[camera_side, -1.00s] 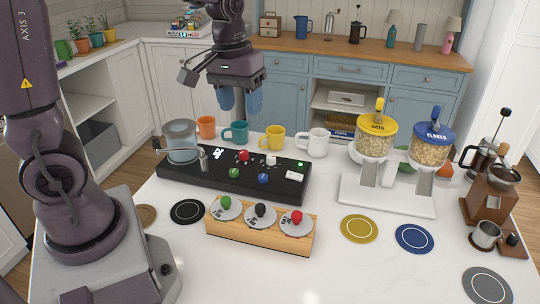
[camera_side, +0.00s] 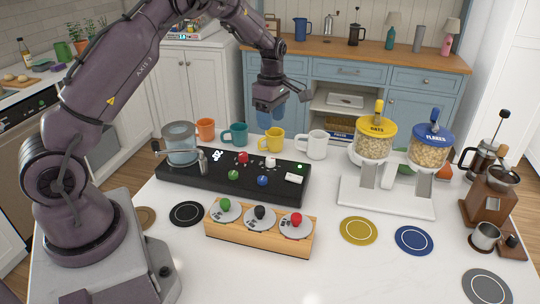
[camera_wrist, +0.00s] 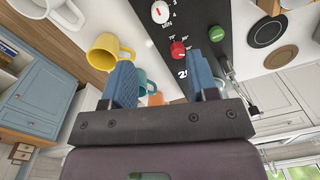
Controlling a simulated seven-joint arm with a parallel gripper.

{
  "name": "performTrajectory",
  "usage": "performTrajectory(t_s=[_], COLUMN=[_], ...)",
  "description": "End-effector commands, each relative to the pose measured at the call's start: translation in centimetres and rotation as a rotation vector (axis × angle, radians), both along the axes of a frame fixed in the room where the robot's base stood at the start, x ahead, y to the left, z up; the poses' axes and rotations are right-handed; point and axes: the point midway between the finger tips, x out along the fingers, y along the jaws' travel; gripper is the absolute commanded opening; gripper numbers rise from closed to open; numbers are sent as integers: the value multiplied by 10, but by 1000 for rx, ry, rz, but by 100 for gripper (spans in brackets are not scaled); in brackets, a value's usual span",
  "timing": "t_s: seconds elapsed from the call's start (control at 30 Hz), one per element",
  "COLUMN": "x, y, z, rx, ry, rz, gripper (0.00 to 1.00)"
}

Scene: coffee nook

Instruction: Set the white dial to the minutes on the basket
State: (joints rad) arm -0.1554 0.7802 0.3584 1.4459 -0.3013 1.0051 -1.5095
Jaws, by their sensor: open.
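The white dial (camera_side: 270,161) sits on the black control panel (camera_side: 205,180). In the wrist view the dial (camera_wrist: 160,12) shows a red mark and small lettering beside it. A wicker basket (camera_side: 341,130) stands on the shelf under the back counter; its dark label is too small to read surely. My gripper (camera_side: 270,113) hangs above and behind the panel, near the yellow mug, apart from the dial. In the wrist view its blue fingers (camera_wrist: 162,85) are spread and empty.
Red (camera_side: 242,157), green (camera_side: 233,175) and blue (camera_side: 262,180) knobs share the panel, with a white "20" marking. Several mugs, including a yellow mug (camera_side: 273,141), line its back edge. A wooden lever box (camera_side: 260,236) stands in front. Two-hopper dispenser (camera_side: 388,195) stands right.

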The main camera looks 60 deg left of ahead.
Motion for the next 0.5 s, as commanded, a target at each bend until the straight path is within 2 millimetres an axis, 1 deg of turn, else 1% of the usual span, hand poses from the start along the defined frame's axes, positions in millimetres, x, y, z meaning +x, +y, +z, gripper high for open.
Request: performTrajectory(t_s=[0.03, 0.3, 0.5], x=[-1, -3, -4], y=[0, -1, -2], z=[-10, -66, -100], rx=[-2, -2, -2], ry=[5, 5, 3], rz=[0, -2, -2], gripper=[54, 54, 54])
